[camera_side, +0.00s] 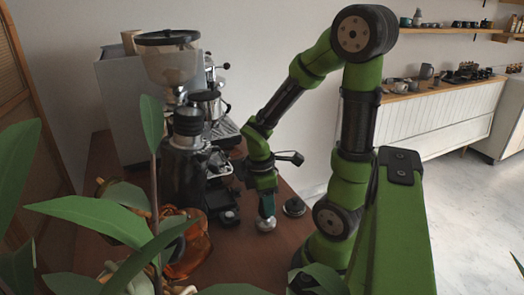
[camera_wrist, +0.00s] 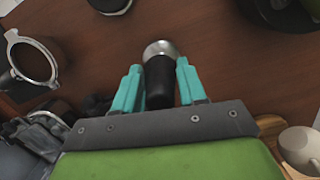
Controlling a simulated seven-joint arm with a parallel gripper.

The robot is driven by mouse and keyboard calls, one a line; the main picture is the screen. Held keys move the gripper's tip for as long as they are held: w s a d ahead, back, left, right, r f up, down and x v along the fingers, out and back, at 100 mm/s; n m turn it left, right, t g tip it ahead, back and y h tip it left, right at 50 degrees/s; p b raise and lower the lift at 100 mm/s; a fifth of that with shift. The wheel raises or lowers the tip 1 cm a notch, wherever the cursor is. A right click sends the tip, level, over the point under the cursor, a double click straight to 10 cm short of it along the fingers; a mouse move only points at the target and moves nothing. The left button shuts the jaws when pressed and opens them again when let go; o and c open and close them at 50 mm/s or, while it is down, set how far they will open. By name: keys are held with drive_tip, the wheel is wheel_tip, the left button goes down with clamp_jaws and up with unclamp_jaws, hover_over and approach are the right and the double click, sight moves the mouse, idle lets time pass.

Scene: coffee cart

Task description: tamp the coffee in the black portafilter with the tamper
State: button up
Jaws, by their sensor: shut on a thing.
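My gripper (camera_wrist: 155,78) is shut on the tamper, with one teal finger on each side of its black handle (camera_wrist: 159,84). The tamper's round silver base (camera_wrist: 160,49) points away from the gripper in the wrist view. In the side view my gripper (camera_side: 266,205) points down, and the silver base (camera_side: 266,224) shows just below it, close to the wooden counter; I cannot tell whether it touches. A silver ring with a dark surround (camera_wrist: 31,57) lies at the left of the wrist view. I cannot tell whether it is the black portafilter, and no coffee shows clearly.
The grinder (camera_side: 183,165) stands left of my gripper, before the coffee machine (camera_side: 122,105). A dark round piece (camera_side: 294,207) lies to the right. A white cup (camera_wrist: 300,148) is at the wrist view's lower right. Plant leaves (camera_side: 95,220) cover the side view's lower left.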

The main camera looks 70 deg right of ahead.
wheel_tip(320, 180, up, 7)
drive_tip(key=shift+r, duration=0.15)
drive_tip(key=shift+s+d+r, duration=0.15)
drive_tip(key=shift+d, duration=0.15)
drive_tip(key=w+d+r, duration=0.1)
drive_tip(key=w+d, duration=0.2)
drive_tip(key=d, duration=0.5)
drive_tip(key=w+d+r, duration=0.2)
drive_tip(key=w+d, duration=0.1)
drive_tip(key=d, duration=0.5)
drive_tip(key=shift+w+f, duration=0.2)
drive_tip(key=shift+f, duration=2.3)
drive_tip(key=shift+f, duration=1.3)
idle(1.0)
drive_tip(key=shift+r, duration=0.15)
drive_tip(key=shift+r, duration=1.35)
